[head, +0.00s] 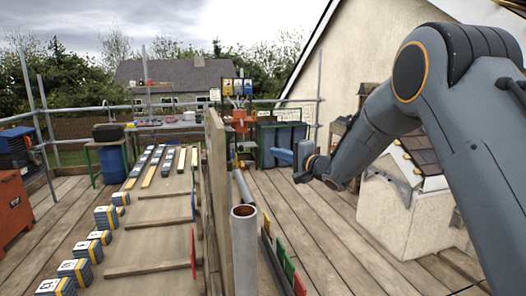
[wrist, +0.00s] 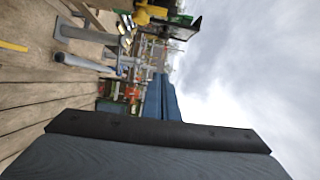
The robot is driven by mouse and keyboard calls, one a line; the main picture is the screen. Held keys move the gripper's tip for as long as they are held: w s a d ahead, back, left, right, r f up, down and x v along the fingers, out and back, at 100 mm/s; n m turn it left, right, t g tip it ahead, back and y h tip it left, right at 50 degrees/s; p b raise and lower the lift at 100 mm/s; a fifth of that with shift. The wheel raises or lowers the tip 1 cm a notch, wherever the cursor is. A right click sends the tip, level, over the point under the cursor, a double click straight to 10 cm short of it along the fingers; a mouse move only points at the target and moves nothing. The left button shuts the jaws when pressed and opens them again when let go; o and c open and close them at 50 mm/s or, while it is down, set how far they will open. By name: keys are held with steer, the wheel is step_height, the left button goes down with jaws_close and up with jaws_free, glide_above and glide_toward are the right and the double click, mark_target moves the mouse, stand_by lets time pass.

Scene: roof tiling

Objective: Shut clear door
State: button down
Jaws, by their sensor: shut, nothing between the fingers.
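My gripper (head: 275,155) is shut and empty in the middle of the head view, held above the plank deck with its blue fingers pointing left. The shut fingers also show in the wrist view (wrist: 162,98), against the sky and the far work area. A small see-through framed panel (head: 287,114) stands up above a dark green cabinet (head: 279,137) behind my gripper. I cannot tell for sure that it is the clear door, nor how it is hinged. My gripper hides part of the cabinet front, and I see no contact with it.
A wooden board edge (head: 216,180) and a grey pipe (head: 244,250) stand left of my arm. Stacked tiles (head: 76,270) lie on the battened roof at left. A model house (head: 395,210) stands at right, behind my arm. The plank deck (head: 325,235) between is mostly clear.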

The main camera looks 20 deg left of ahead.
mark_target(233, 147)
steer(key=w+a+p, duration=0.2)
steer(key=a+p, duration=0.3)
steer(key=a, duration=0.5)
steer(key=shift+w+a+f, duration=0.2)
steer(key=shift+w+a, duration=0.1)
steer(key=shift+w, duration=0.1)
steer(key=shift+s+a+b, duration=0.6)
steer(key=shift+s+b, duration=0.2)
steer(key=shift+s, duration=0.15)
steer(key=shift+d, duration=0.1)
